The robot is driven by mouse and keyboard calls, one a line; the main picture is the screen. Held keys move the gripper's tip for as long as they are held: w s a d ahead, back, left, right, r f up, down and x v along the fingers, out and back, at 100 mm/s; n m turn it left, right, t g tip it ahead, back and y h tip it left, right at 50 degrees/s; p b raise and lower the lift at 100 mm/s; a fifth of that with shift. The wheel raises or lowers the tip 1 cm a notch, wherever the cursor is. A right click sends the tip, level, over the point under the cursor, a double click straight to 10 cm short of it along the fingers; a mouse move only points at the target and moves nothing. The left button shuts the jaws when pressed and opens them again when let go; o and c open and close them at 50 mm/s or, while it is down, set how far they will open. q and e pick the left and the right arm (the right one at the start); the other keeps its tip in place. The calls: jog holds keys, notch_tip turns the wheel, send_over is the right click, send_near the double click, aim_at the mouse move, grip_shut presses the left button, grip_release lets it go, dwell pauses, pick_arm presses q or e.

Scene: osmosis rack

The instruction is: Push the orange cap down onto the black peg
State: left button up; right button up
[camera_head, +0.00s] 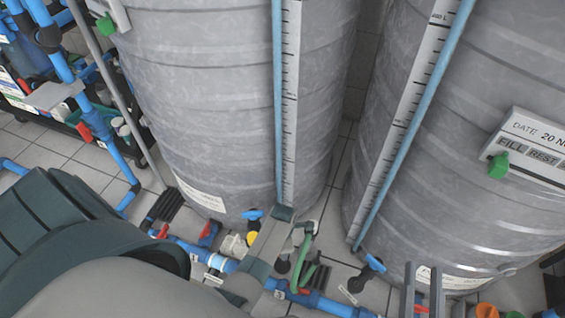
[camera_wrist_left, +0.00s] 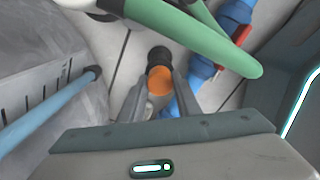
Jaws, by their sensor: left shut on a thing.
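In the left wrist view the orange cap (camera_wrist_left: 160,82) sits between the two grey fingertips of my left gripper (camera_wrist_left: 159,92), which is shut on it. The black peg (camera_wrist_left: 158,56) shows just beyond the cap, in line with it. The cap partly covers the peg, and I cannot tell whether they touch. In the head view my left arm covers the lower left, and I cannot make out the cap. My right gripper (camera_head: 422,290) is at the bottom right of the head view, its two grey fingers apart, away from the cap.
Green hoses (camera_wrist_left: 185,32) pass close beyond my left gripper. Blue pipe (camera_wrist_left: 232,20) with a red-handled valve lies to the right. Two large grey tanks (camera_head: 215,95) (camera_head: 480,120) stand over the tiled floor. A blue-handled valve (camera_head: 374,263) sits between my two grippers.

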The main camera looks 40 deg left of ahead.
jog(key=shift+s+r, duration=0.1)
jog(key=shift+r, duration=0.2)
pick_arm(q)
jog(key=shift+p, duration=1)
pick_arm(e)
jog(key=shift+r, duration=1)
dwell(1.2)
pick_arm(q)
jog(key=shift+f+b, duration=0.3)
jog(key=shift+f, duration=0.2)
pick_arm(e)
jog(key=shift+f, duration=0.25)
pick_arm(q)
jog(key=o, duration=1.1)
jog(key=shift+r, duration=0.15)
pick_arm(e)
jog(key=shift+r, duration=0.1)
pick_arm(q)
notch_tip(320, 180, up, 17)
jog(key=p, duration=1.8)
jog(key=shift+r+p, duration=0.1)
jog(key=shift+p, duration=0.25)
pick_arm(e)
notch_tip(320, 180, up, 18)
jog(key=shift+r, duration=0.2)
